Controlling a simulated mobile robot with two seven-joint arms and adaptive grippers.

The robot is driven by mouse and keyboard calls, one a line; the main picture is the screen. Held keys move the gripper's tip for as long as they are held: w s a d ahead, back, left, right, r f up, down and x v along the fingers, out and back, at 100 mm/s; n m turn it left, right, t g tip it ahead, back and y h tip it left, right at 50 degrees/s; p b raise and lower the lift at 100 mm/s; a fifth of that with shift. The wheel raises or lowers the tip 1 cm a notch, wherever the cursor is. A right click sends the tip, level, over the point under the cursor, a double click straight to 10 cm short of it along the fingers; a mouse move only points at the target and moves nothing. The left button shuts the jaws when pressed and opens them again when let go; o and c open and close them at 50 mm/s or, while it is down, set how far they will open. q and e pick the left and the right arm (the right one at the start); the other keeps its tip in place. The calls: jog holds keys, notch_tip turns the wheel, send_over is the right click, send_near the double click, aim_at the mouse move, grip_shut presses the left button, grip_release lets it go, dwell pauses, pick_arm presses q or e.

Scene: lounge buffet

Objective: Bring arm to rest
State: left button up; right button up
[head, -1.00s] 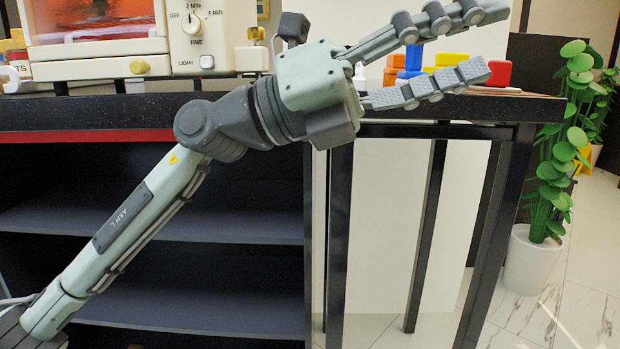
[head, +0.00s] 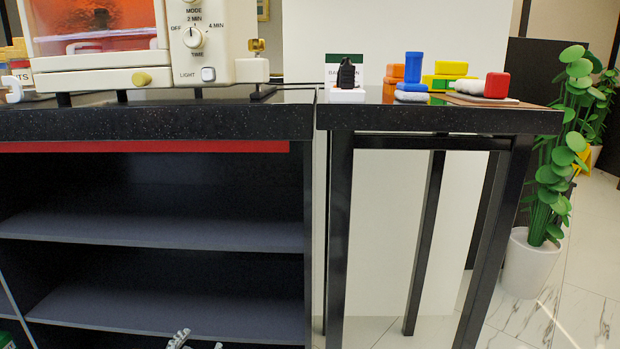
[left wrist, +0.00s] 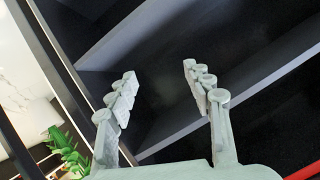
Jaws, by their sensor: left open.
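My left gripper (left wrist: 158,85) is open and empty in the left wrist view, with its two fingers apart in front of the dark shelf unit (left wrist: 250,65). In the head view only its fingertips (head: 195,342) show at the bottom edge, low before the shelf unit (head: 150,220). The rest of the left arm is below or outside the head view. My right gripper is in neither view.
A cream toaster oven (head: 205,45) stands on the black counter (head: 150,122). A black side table (head: 440,120) holds coloured blocks, including a blue one (head: 414,68) and a red one (head: 497,85). A potted plant (head: 530,262) stands at the right.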

pick_arm(q)
jog(key=s+a+f+n+g, duration=0.1)
jog(key=s+f+g, duration=0.3)
jog(key=s+f, duration=0.5)
jog(key=s+a+f+n+g, duration=0.1)
jog(key=s+a+f+g, duration=0.3)
jog(key=s+f, duration=0.6)
jog(key=s+g, duration=0.1)
jog(key=s, duration=0.5)
jog(key=shift+s+f+n+g+p, duration=0.25)
jog(key=shift+n+g+p, duration=0.05)
